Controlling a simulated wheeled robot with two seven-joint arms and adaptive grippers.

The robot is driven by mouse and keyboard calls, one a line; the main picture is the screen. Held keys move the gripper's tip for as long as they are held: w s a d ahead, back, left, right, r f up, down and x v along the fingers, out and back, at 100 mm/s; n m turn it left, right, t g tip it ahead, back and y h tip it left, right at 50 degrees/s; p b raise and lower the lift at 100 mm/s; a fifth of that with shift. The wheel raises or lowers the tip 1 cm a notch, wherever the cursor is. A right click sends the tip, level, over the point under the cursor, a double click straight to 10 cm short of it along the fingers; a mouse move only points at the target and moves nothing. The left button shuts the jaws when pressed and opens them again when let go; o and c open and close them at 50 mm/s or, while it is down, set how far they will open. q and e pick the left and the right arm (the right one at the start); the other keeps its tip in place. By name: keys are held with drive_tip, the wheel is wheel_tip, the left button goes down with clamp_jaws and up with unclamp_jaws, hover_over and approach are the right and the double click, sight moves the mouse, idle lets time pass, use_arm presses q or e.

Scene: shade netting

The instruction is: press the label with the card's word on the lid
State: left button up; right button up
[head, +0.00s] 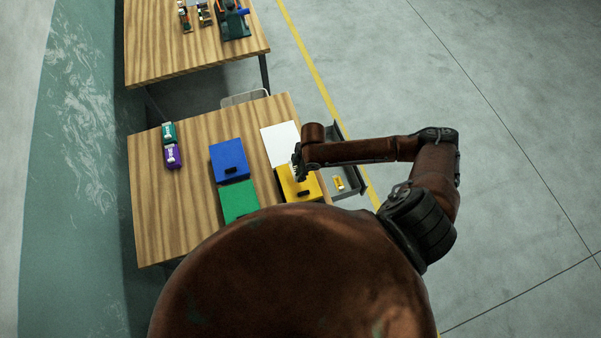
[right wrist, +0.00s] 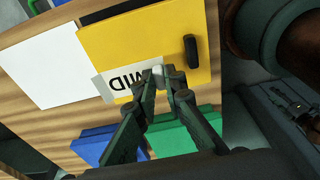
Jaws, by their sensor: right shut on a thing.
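The yellow lid (head: 288,192), with a black handle, lies at the table's right front; it fills the middle of the right wrist view (right wrist: 150,40). My right gripper (right wrist: 163,76) is shut on a pale label (right wrist: 122,82) at the lid's edge. The label reads MID, upside down in the right wrist view, and overlaps the lid; I cannot tell whether it touches it. In the head view my right gripper (head: 299,170) is over the lid's far left part. A blank white sheet (head: 280,143) lies behind the lid; no word shows on it. My left gripper is not in view.
A blue box (head: 229,160) and a green box (head: 239,201) stand left of the lid. Teal (head: 168,133) and purple (head: 173,156) items stand at the table's left. A grey tray (head: 353,188) with a yellow item is at the right edge. The table's left front is bare.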

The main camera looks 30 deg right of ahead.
wheel_tip(320, 180, down, 3)
drive_tip(key=shift+r+b, duration=0.15)
drive_tip(key=shift+b, duration=0.3)
drive_tip(key=shift+f, duration=0.75)
drive_tip(key=shift+f, duration=0.35)
idle(0.5)
drive_tip(key=o, duration=0.8)
drive_tip(key=shift+c, duration=0.2)
drive_tip(key=shift+r, duration=0.2)
wheel_tip(320, 180, up, 12)
drive_tip(key=d, duration=0.1)
drive_tip(key=shift+s+d+f, duration=0.25)
drive_tip(key=shift+d, duration=0.15)
